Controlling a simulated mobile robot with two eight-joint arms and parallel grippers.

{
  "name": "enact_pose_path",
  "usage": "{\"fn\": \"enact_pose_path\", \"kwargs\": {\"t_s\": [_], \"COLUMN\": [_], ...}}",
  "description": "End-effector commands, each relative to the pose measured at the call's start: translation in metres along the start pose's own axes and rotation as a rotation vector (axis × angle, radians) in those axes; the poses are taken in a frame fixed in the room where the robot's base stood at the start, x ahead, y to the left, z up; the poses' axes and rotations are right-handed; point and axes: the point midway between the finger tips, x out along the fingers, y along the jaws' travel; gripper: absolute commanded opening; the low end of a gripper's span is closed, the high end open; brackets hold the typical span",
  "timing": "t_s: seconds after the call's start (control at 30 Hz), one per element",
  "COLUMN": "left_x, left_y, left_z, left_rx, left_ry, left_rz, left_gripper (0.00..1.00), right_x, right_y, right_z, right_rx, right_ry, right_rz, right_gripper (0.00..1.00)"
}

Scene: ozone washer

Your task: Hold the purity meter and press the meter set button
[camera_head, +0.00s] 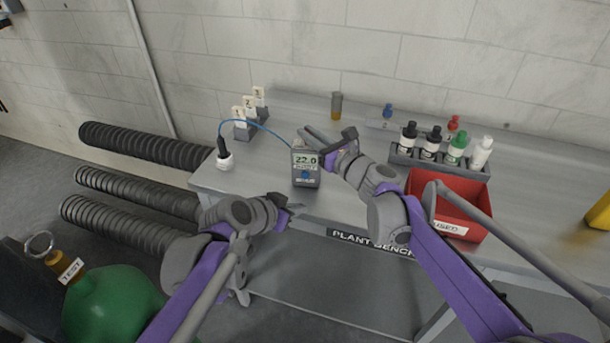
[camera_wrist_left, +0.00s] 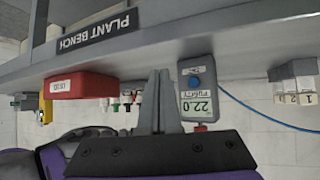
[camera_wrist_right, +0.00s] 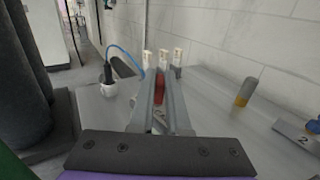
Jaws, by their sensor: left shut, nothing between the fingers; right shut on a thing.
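My right gripper (camera_head: 318,142) is shut on the meter's top, where a red part (camera_wrist_right: 160,88) shows between the fingers in the right wrist view. My left gripper (camera_head: 294,205) is shut and empty, below and in front of the meter, apart from the button.
The plant bench (camera_head: 265,205) carries a red bin (camera_head: 455,212), a rack of bottles (camera_head: 440,165) and numbered blocks (camera_head: 243,130). A blue cable (camera_head: 250,122) runs from a plug (camera_head: 224,160) toward the meter. Black hoses (camera_head: 140,147) and a green tank (camera_head: 110,300) stand left.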

Motion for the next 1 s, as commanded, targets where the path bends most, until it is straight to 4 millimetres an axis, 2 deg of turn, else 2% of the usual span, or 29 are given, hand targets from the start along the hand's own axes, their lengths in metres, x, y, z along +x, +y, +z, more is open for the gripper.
{"fn": "enact_pose_path", "kwargs": {"t_s": [0.13,0.57,1.0], "left_x": [-0.003,0.001,0.04], "left_y": [0.002,-0.001,-0.029], "left_z": [0.007,0.004,-0.026], "left_rx": [0.014,0.016,0.015], "left_ry": [0.03,0.03,0.029], "left_rz": [-0.004,-0.003,-0.003], "left_gripper": [0.0,0.0,0.0], "right_x": [0.0,0.0,0.0], "right_y": [0.0,0.0,0.0], "right_z": [0.0,0.0,0.0], "right_rx": [0.0,0.0,0.0], "right_ry": [0.0,0.0,0.0], "right_rz": [0.0,0.0,0.0], "right_gripper": [0.0,0.0,0.0]}}
